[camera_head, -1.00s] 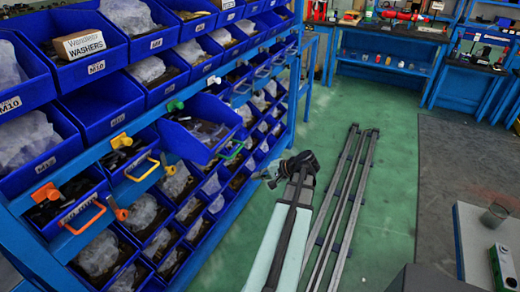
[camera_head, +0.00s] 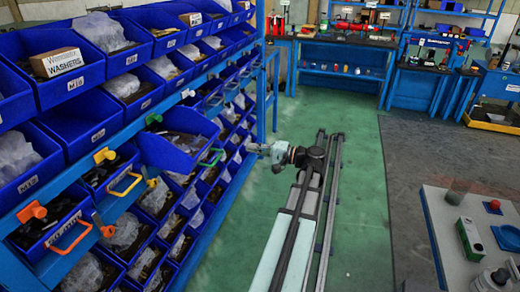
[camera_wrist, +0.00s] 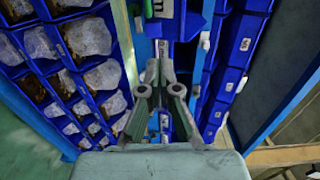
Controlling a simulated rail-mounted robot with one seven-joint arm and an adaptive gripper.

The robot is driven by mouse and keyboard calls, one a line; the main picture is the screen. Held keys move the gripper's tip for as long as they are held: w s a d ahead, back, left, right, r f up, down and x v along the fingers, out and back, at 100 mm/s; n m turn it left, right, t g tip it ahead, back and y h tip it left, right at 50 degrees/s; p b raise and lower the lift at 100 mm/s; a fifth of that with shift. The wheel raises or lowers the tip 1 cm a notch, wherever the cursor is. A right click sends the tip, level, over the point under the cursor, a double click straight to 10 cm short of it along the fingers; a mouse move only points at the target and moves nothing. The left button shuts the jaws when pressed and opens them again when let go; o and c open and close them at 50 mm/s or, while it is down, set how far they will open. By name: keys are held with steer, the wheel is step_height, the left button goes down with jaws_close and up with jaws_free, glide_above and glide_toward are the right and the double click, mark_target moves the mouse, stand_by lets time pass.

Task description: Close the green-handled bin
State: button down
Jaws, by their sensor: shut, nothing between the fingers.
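The green-handled bin (camera_head: 176,152) is a blue bin jutting out and tilted from the rack at left of the head view. Its green handle (camera_head: 211,158) is at its right end, and a green clip (camera_head: 153,118) sits on the rail above it. My gripper (camera_head: 250,148) is to the right of the bin, pointing left towards the rack, with a visible gap between it and the handle. In the wrist view my gripper (camera_wrist: 160,72) is shut and empty, facing rows of blue bins. I cannot tell the green-handled bin apart there.
A yellow-handled bin (camera_head: 125,184) and an orange-handled bin (camera_head: 70,236) are nearer on the same rack. A blue rack post (camera_wrist: 284,108) stands close at right in the wrist view. The green floor (camera_head: 362,200) is open; a white-topped table (camera_head: 440,208) is at right.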

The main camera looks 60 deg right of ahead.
steer(key=w+a, duration=0.1)
steer(key=w, duration=0.8)
steer(key=shift+p, duration=0.45)
steer(key=shift+w+a, duration=0.1)
